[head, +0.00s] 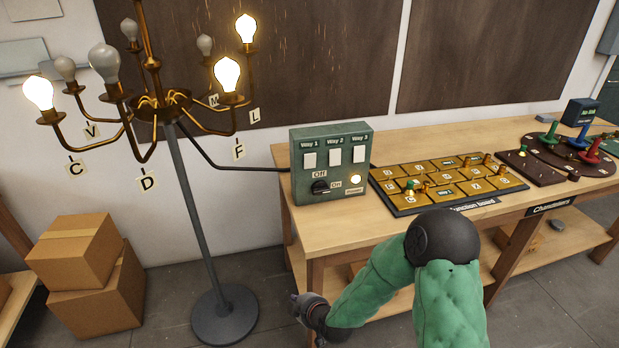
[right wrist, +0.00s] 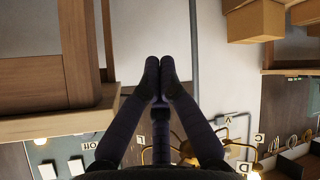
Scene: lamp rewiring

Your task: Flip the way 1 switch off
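The green switch box (head: 331,165) stands on the left end of the workbench. It has three white switches in a row: way 1 (head: 309,160), way 2 (head: 335,157) and way 3 (head: 359,154). I cannot tell each switch's tilt. My right gripper (head: 297,298) is below and in front of the box, apart from it. In the right wrist view its fingers (right wrist: 160,66) are together and empty; the box (right wrist: 45,150) shows upside down at lower left. My left gripper is out of view.
The chandelier (head: 160,105) on its grey stand (head: 205,220) is left of the box, with three bulbs lit and several dark. A cable joins it to the box. Cardboard boxes (head: 90,265) sit on the floor.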

